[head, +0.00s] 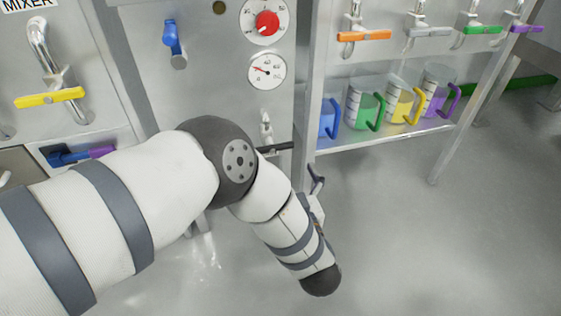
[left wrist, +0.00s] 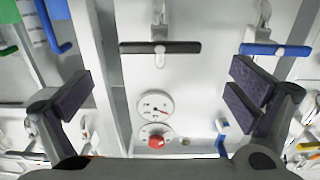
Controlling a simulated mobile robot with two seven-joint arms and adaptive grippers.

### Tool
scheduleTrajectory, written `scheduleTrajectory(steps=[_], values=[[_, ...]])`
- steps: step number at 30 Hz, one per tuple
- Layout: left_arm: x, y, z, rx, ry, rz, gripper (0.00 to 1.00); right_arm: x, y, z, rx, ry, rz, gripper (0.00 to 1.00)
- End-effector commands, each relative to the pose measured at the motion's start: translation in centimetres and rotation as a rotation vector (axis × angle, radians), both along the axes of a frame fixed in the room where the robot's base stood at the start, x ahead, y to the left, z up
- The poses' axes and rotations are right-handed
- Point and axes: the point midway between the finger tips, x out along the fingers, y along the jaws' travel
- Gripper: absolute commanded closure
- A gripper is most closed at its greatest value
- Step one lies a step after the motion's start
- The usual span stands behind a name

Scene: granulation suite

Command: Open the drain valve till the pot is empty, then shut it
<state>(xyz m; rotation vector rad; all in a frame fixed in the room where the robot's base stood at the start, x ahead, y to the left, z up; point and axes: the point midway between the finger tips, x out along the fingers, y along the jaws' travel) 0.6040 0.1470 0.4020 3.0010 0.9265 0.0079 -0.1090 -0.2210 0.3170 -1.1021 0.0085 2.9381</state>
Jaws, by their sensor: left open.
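The valve with a black bar handle (left wrist: 160,47) is on the steel panel; in the left wrist view the bar lies level across the picture. In the head view its black handle (head: 277,147) shows under a small spout, partly behind my left arm. My left gripper (left wrist: 162,95) is open and empty. Its two dark-padded fingers stand wide apart, the black handle lying ahead between them, apart from both. In the head view the gripper is mostly hidden behind my forearm. The pot and its contents cannot be made out. My right gripper is in neither view.
A gauge (head: 267,71) and a red knob (head: 267,23) sit above the black-handled valve. A blue-handled valve (left wrist: 276,50) and a yellow-handled one (head: 50,97) are on neighbouring panels. Several coloured-handle jugs (head: 365,108) stand on the right shelf. The floor at right is clear.

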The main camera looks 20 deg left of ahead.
Motion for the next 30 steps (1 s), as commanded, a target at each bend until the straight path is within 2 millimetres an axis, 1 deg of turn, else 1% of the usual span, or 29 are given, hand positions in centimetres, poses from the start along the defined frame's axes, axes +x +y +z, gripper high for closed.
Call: scheduleTrajectory(steps=[1, 3, 6, 9, 13, 21, 26, 30], values=[[1.2, 0.9, -0.5, 0.001, 0.001, 0.002, 0.00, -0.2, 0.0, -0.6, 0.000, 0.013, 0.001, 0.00], [2.7, 1.9, -0.5, 0.000, 0.002, 0.001, 0.00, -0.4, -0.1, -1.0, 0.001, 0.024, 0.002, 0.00], [4.6, 3.2, -0.5, 0.001, 0.003, -0.001, 0.00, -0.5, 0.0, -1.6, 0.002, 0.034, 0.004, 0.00], [6.0, 4.1, -0.5, -0.001, 0.003, -0.001, 0.00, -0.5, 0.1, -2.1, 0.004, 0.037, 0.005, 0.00], [7.0, 4.8, -0.3, 0.000, 0.004, -0.003, 0.00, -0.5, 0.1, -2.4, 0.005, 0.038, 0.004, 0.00], [7.2, 4.9, -0.1, -0.001, 0.004, -0.005, 0.00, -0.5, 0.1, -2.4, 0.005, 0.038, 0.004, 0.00], [7.2, 4.9, -0.2, -0.001, 0.004, -0.005, 0.36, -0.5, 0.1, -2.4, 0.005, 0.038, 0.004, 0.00], [7.2, 4.9, -0.2, -0.001, 0.004, -0.005, 0.37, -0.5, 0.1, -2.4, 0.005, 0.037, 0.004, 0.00]])
